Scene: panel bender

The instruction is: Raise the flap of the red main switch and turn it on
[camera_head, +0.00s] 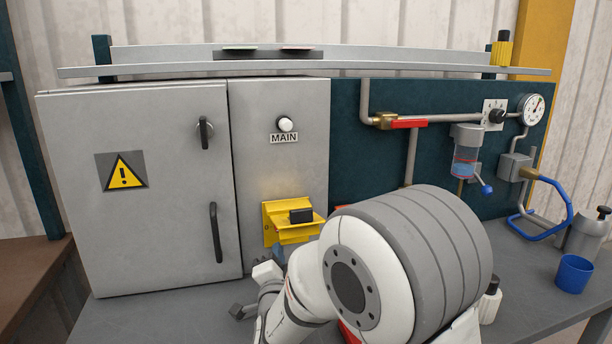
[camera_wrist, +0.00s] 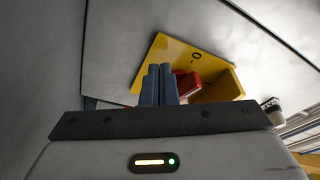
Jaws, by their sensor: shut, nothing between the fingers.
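The yellow main switch housing (camera_head: 276,220) is on the front of the narrow grey cabinet, with a black block (camera_head: 300,215) on its front part. In the wrist view its yellow plate (camera_wrist: 165,55) bears a "0" mark. A red switch part (camera_wrist: 188,85) shows beside a projecting yellow piece (camera_wrist: 222,88), probably the flap; how far it is raised I cannot tell. My gripper (camera_wrist: 158,82) is shut and empty. Its fingertips appear in front of the plate, just left of the red part and partly covering it; contact is unclear. In the head view my arm hides the area below right of the housing.
A white lamp (camera_head: 285,124) sits above the MAIN label (camera_head: 284,138). The wide cabinet door (camera_head: 160,200) at left has a dark handle (camera_head: 215,232). Pipes with a red valve lever (camera_head: 408,124) run at right. A blue cup (camera_head: 573,273) stands on the grey bench (camera_head: 530,285).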

